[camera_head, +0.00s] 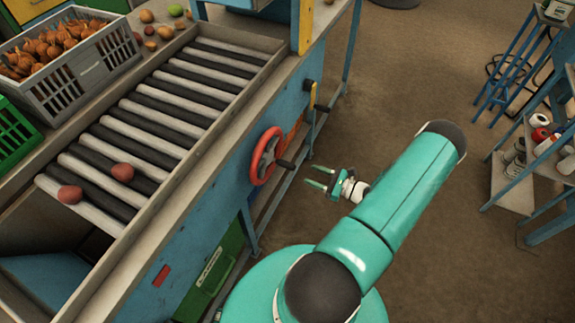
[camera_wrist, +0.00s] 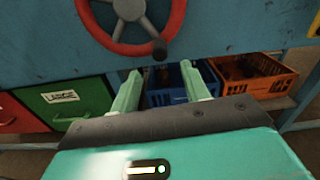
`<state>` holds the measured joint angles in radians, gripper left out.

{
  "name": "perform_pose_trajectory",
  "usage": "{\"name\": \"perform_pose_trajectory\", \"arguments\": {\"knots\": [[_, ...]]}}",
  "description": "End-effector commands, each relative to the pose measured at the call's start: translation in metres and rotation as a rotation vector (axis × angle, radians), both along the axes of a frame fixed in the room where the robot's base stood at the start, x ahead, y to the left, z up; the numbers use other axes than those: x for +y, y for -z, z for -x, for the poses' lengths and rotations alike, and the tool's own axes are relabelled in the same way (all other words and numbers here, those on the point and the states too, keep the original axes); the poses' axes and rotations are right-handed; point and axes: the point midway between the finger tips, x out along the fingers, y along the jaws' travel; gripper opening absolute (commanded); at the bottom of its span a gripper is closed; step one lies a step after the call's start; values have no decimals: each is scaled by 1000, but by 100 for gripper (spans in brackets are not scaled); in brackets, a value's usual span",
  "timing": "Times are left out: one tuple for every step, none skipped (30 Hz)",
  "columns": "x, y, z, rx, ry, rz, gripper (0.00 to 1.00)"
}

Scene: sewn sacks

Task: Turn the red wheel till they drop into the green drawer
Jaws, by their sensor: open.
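The red wheel (camera_head: 267,156) is on the side of the blue sorting machine, with a dark handle knob (camera_head: 286,164) on its rim. In the wrist view the wheel (camera_wrist: 128,28) is at the top, its knob (camera_wrist: 160,49) at its lower right. My gripper (camera_head: 319,177) is open and empty, apart from the wheel; in the wrist view its fingers (camera_wrist: 165,88) point at the panel below the knob. Two reddish potatoes (camera_head: 96,182) lie on the lower rollers (camera_head: 150,125). The green drawer (camera_wrist: 75,101) is under the machine at left; it also shows in the head view (camera_head: 212,272).
A grey crate of onions (camera_head: 75,75) and a green crate (camera_head: 15,140) stand at the left. Below the machine are a blue crate (camera_wrist: 172,85), an orange crate (camera_wrist: 240,75) and a red drawer (camera_wrist: 15,112). A shelf (camera_head: 515,170) stands right; the floor between is clear.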

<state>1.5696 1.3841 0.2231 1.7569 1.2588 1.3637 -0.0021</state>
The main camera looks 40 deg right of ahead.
Motion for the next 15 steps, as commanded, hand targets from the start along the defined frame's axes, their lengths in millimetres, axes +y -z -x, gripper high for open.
{"name": "perform_pose_trajectory", "arguments": {"knots": [[4,0,-10,-1,-3,-2,46],[6,0,-16,0,-2,-1,46],[9,0,-23,-1,-3,-2,46],[11,0,-28,-1,-3,-2,46],[13,0,-34,0,-2,-1,46],[16,0,-42,0,-3,-1,46],[18,0,-47,-1,-3,-2,46],[20,0,-53,-1,-3,-2,46],[22,0,-60,0,-2,-3,46],[25,0,-66,0,-3,-3,46],[27,0,-71,-1,-3,-3,46],[29,0,-77,0,-2,-3,46],[30,0,-81,1,-1,-3,46],[32,0,-86,1,-1,-3,46],[33,0,-91,0,-2,-2,46]]}}
